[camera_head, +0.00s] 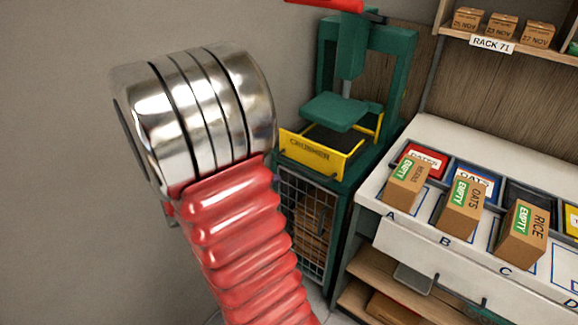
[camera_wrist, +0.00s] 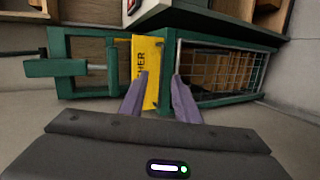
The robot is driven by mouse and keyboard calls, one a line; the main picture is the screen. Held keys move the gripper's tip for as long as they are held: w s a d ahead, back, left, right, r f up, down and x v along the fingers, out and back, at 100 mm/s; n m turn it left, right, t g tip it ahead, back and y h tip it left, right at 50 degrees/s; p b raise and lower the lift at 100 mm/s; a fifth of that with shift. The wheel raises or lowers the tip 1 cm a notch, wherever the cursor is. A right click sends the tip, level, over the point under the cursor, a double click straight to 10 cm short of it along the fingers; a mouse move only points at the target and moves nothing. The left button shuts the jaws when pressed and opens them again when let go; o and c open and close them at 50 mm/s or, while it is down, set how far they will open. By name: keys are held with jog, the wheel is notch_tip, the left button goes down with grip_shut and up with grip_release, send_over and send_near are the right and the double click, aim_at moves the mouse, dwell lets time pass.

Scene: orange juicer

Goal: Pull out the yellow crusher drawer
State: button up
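The yellow crusher drawer (camera_head: 343,162), with "CRUSHER" on its front, sits low in the green press (camera_head: 398,48). Its front stands out toward the viewer, and a dark inside shows behind it below the green press plate (camera_head: 333,111). In the wrist view the drawer (camera_wrist: 145,55) appears turned sideways, beyond my gripper (camera_wrist: 160,76). The two purple-grey fingers are apart with a clear gap, and the yellow front shows partly between and behind them. I see no grip on the drawer; whether a fingertip touches it I cannot tell. The head view does not show my fingers.
A mesh-fronted cabinet (camera_head: 305,222) stands below the drawer. To the right, a white counter (camera_head: 462,140) carries several small boxes and coloured bins. A red lever (camera_head: 330,5) tops the press. A bare grey wall (camera_head: 60,150) is at left.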

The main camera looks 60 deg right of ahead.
aim_at(301, 170)
jog(key=w+d+f+n+t+h, duration=0.1)
jog(key=w+d+f+n+h, duration=0.1)
jog(key=d+f, duration=0.6)
jog(key=shift+w+d+t+h, duration=0.15)
jog(key=shift+d+t+h, duration=0.1)
jog(key=shift+t+h, duration=0.2)
jog(key=shift+d, duration=0.1)
jog(key=x, duration=1.3)
jog(key=shift+d+r, duration=0.1)
jog(key=shift+d, duration=0.2)
jog(key=c, duration=0.7)
grip_shut()
